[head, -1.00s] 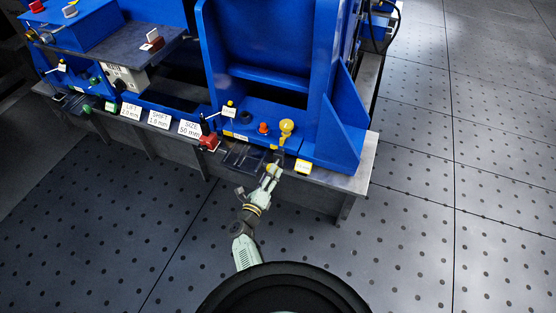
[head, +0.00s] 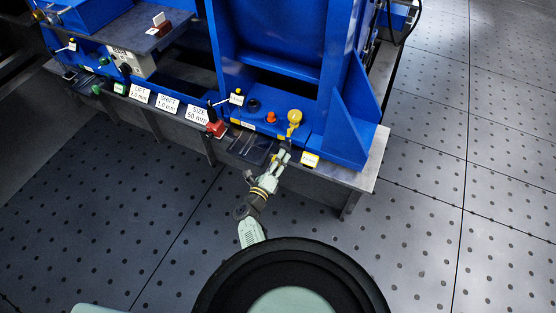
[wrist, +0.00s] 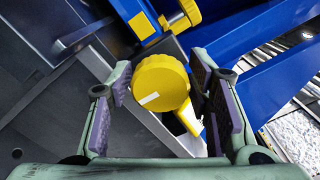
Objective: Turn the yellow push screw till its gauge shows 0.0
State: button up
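In the wrist view, a round yellow knob (wrist: 161,80) with a white mark on its face sits between my gripper's (wrist: 162,90) two fingers. The fingers are apart, with a narrow gap showing on each side of the knob. A second yellow knob (wrist: 181,14) on a short shaft is farther back by the blue frame. In the head view, my gripper (head: 284,152) is at the front edge of the bench, just below a yellow knob (head: 294,116).
An orange knob (head: 271,118) and a red block (head: 216,129) are to the left. White cards for LIFT, SHIFT and SIZE (head: 198,114) line the bench edge. A blue upright brace (head: 352,120) rises close on the right. The floor in front is clear.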

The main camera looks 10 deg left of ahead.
jog(key=c, duration=0.8)
jog(key=shift+n, duration=0.4)
